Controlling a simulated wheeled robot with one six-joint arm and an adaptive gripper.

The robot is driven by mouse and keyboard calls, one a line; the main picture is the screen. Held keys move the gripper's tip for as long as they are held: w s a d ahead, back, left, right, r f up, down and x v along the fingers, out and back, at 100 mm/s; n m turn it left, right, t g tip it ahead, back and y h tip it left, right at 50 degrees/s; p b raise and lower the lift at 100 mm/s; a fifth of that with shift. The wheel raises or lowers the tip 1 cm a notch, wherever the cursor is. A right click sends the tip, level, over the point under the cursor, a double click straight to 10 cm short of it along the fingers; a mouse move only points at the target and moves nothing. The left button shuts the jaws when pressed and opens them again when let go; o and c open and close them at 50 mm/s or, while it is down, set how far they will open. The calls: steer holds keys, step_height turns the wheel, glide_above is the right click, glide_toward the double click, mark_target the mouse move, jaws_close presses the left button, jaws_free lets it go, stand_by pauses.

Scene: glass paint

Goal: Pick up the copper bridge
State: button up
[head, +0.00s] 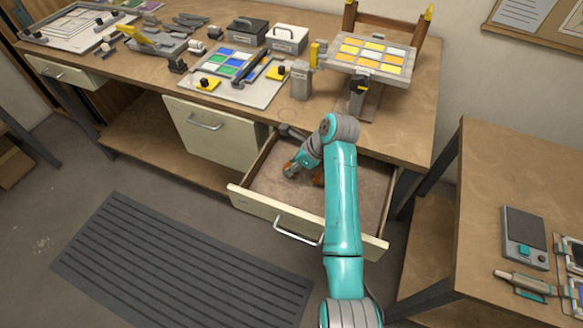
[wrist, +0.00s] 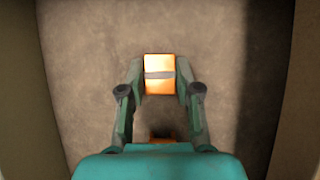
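The copper bridge (wrist: 159,82) is a bright orange-copper block with a grey band across it, in the open drawer. In the wrist view my gripper (wrist: 160,76) has one finger against each side of it, with no clear gap. A second orange-copper piece (wrist: 160,134) shows nearer my palm, partly hidden; I cannot tell whether it belongs to the same thing. In the head view my gripper (head: 291,168) is low in the drawer, and the copper there is mostly hidden by my arm.
The open drawer (head: 262,206) has walls around my gripper; its floor is otherwise bare. The workbench (head: 420,115) above holds a glass panel board (head: 235,98), a tilted stand with orange panes (head: 372,55) and boxes. A side table (head: 480,190) stands at right.

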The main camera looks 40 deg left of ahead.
steer(key=shift+r, duration=0.1)
jaws_close()
step_height(320, 180, up, 10)
stand_by(0.3)
steer(key=shift+r, duration=1.4)
